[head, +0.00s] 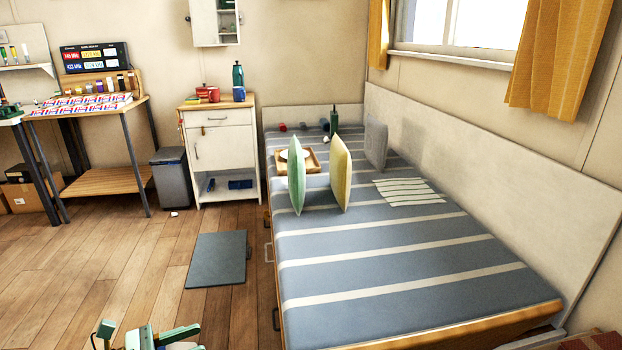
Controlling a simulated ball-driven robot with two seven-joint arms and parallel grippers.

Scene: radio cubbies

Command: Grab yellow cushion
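The yellow cushion (340,172) stands upright on the blue-and-white striped bed (390,258), seen nearly edge-on. A green cushion (296,174) stands upright just left of it, and a grey cushion (376,144) stands behind and to the right, near the wall-side panel. My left gripper (148,337) shows only in part at the bottom left edge, over the floor, well away from the cushions. My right gripper is not in view.
A wooden tray (312,163) with a white dish lies behind the cushions. A green bottle (334,119) and small items are at the bed's far end. A white folded cloth with stripes (409,192) lies to the right. A dark mat (218,259) lies on open floor left of the bed.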

